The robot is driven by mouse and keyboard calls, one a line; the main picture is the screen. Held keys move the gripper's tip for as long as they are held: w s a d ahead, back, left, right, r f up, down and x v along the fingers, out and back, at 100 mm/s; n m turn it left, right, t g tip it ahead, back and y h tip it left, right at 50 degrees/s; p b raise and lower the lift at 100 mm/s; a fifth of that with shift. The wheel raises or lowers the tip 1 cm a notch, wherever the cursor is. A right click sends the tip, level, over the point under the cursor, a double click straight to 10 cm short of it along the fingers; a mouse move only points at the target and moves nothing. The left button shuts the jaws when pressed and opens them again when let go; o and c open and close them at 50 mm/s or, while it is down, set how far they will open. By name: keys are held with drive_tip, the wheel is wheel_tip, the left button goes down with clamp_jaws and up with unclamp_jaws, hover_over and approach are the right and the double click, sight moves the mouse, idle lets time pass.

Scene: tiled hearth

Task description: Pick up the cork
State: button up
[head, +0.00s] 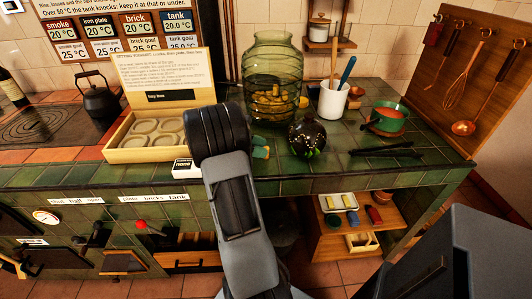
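I cannot make out a cork with certainty. A large green glass jar (273,80) stands upright on the green tiled counter (340,190), with yellow-brown pieces inside that are too small to identify. A dark round vessel (307,138) with green glints stands in front of it, to the right; a small pale spot shows at its top. My arm rises through the middle of the head view, and its black joint hides part of the counter left of the jar. My gripper is not visible.
A white utensil cup (332,100), a green bowl (387,117) and black tongs (388,150) are at right.

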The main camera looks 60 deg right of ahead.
clamp_jaws()
drive_tip(key=shift+r, duration=0.4)
wheel_tip(320, 180, up, 2)
drive_tip(key=shift+r+p, duration=0.1)
drive_tip(key=shift+p, duration=0.2)
drive_tip(key=s+a+r+p, duration=0.1)
drive_tip(key=s+a+r, duration=0.8)
drive_tip(key=s+r, duration=0.1)
drive_tip(key=shift+s+a+p, duration=0.15)
drive_tip(key=shift+a+p, duration=0.1)
drive_tip(key=shift+p, duration=0.05)
